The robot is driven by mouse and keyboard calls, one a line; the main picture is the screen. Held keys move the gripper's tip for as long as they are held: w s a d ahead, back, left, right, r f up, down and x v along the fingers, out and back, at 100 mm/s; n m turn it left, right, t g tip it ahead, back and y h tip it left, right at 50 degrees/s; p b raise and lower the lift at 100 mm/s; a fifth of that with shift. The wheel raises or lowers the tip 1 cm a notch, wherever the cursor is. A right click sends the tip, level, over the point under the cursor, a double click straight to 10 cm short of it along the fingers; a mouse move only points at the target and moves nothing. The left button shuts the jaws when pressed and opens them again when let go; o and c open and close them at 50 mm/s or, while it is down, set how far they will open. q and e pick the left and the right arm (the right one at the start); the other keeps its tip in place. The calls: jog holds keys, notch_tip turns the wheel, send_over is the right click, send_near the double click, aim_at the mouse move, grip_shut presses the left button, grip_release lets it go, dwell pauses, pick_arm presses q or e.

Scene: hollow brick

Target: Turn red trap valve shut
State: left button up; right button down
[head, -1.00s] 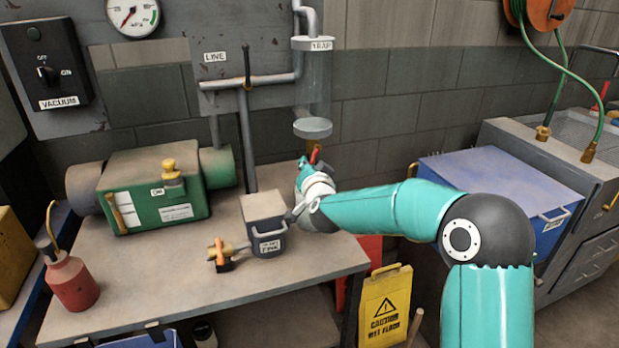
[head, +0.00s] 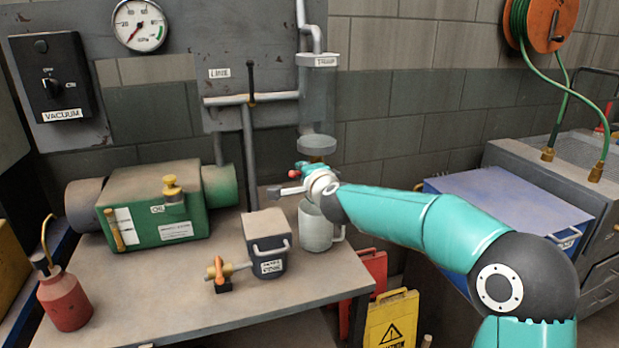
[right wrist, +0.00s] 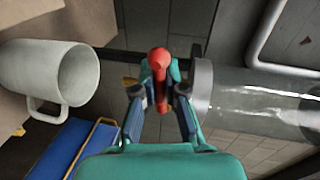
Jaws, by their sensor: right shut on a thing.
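The trap (head: 318,105) is a clear cylinder on the wall, with a grey lower cap and a bit of brass under it. The red valve handle (head: 294,173) shows just below the trap, at the tip of my right gripper (head: 303,172). In the right wrist view the red handle (right wrist: 159,65) has a round knob and lies between the fingers of my right gripper (right wrist: 160,95), which is shut on it. The gripper hides most of the valve body. My left gripper is not in view.
A pale mug (head: 315,232) stands on the bench right under the gripper; it also shows in the right wrist view (right wrist: 50,75). A grey box (head: 266,240) is beside it. A green pump (head: 155,210) is farther left.

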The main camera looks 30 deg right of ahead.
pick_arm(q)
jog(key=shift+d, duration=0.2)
pick_arm(e)
jog(key=shift+d+r+m, duration=0.15)
jog(key=shift+r+m, duration=0.2)
jog(key=shift+m, duration=0.05)
jog(key=c, duration=1.2)
grip_release()
jog(key=shift+w+f, duration=0.1)
jog(key=shift+f, duration=0.1)
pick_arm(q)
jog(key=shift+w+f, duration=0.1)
pick_arm(e)
jog(key=shift+s, duration=0.25)
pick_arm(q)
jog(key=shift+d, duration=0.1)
pick_arm(e)
jog(key=v, duration=1.1)
jog(key=shift+s, duration=0.3)
jog(key=shift+r, duration=0.1)
